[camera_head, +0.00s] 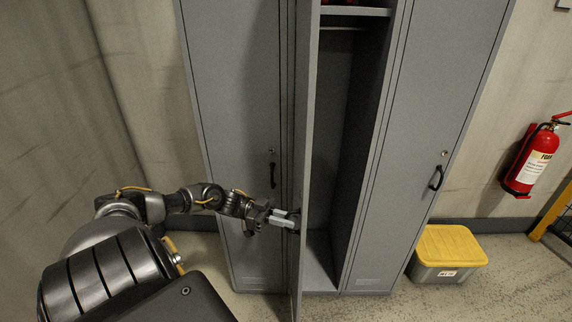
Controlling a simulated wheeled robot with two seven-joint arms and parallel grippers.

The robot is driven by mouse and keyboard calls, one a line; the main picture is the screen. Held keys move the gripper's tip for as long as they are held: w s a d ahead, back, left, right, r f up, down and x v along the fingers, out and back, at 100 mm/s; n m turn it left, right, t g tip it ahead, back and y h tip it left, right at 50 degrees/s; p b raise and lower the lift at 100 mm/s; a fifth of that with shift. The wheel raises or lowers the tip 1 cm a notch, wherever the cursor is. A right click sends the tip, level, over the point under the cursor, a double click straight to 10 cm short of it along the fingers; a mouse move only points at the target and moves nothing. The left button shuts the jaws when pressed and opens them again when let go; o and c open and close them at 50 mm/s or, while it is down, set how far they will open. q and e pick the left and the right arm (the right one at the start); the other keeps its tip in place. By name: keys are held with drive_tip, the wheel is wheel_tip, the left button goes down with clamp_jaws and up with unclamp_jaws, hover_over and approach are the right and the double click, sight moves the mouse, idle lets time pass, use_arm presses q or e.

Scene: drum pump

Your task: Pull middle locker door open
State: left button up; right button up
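The grey middle locker door (305,120) stands open, swung out toward me and seen almost edge-on. Its compartment (335,130) is exposed, with an upper shelf (352,10) and a bare floor. My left gripper (292,218) is at the left, outer face of the door, low down, about where a handle would sit. The fingertips are partly hidden against the door, and I cannot tell whether they are closed on a handle. My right gripper is not in view.
The left locker door (240,110) and right locker door (435,100) are shut, each with a black handle. A yellow-lidded box (448,246) stands on the floor at the right. A red fire extinguisher (533,158) hangs on the right wall.

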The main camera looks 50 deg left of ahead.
use_arm(q)
drive_tip(key=b+v, duration=0.2)
drive_tip(key=v, duration=0.9)
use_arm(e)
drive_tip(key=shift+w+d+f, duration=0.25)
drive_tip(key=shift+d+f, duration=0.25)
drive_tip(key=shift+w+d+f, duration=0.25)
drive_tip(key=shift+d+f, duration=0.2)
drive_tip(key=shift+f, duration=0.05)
use_arm(q)
drive_tip(key=shift+d, duration=0.1)
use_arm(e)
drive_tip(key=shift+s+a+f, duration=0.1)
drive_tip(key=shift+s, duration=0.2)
